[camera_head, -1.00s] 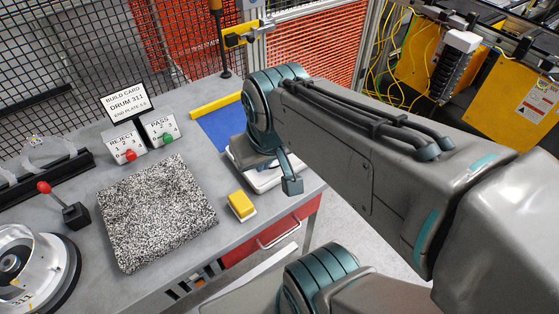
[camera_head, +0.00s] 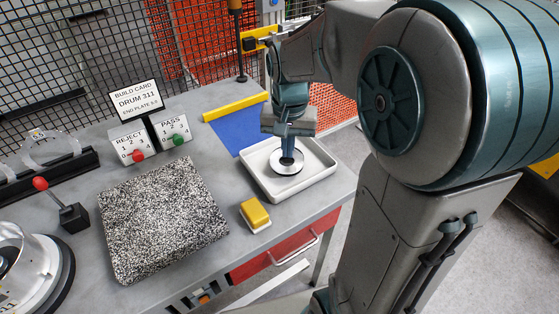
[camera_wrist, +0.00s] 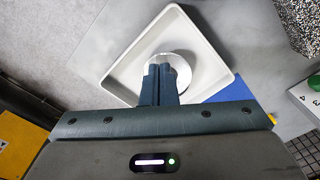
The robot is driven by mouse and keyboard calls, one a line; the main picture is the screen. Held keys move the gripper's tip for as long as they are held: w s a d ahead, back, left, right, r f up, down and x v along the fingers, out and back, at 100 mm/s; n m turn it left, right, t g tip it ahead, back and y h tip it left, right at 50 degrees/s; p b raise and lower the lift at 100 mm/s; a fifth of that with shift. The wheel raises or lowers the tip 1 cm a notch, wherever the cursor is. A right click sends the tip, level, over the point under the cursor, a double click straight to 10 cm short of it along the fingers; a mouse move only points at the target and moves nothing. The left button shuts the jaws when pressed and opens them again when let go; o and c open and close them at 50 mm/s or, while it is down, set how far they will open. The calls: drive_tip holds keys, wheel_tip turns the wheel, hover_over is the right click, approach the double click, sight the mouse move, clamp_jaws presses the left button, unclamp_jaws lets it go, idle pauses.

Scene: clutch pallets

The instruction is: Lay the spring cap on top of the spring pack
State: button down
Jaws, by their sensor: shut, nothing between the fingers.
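A pale, shiny round disc (camera_head: 286,168), which looks like the spring cap, lies in the white tray (camera_head: 318,164) on the right part of the bench. My gripper (camera_head: 288,156) points down over the disc, with its fingers closed together and empty. In the wrist view, the shut fingers (camera_wrist: 158,82) cover part of the disc (camera_wrist: 181,68) inside the tray (camera_wrist: 121,72). Whether the fingertips touch the disc, I cannot tell. A white round drum assembly (camera_head: 28,276) is cut off at the lower left; I cannot make out the spring pack in it.
A speckled square slab (camera_head: 162,220) lies mid-bench, with a yellow block (camera_head: 255,214) beside it. A red-knobbed lever (camera_head: 58,204), reject box (camera_head: 130,142) and pass box (camera_head: 171,130) stand farther left. A blue mat (camera_head: 238,130) lies behind the tray.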

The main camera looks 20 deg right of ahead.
sight(288, 173)
wheel_tip(288, 173, down, 10)
drive_tip(key=shift+w+f, duration=0.15)
drive_tip(key=shift+f, duration=0.1)
idle(0.3)
drive_tip(key=shift+w+d, duration=0.2)
drive_tip(key=shift+w, duration=0.3)
drive_tip(key=shift+w+d, duration=0.2)
drive_tip(key=shift+w, duration=0.3)
drive_tip(key=shift+r, duration=0.15)
wheel_tip(288, 173, up, 10)
drive_tip(key=p, duration=0.7)
drive_tip(key=shift+p, duration=0.3)
drive_tip(key=shift+s, duration=0.1)
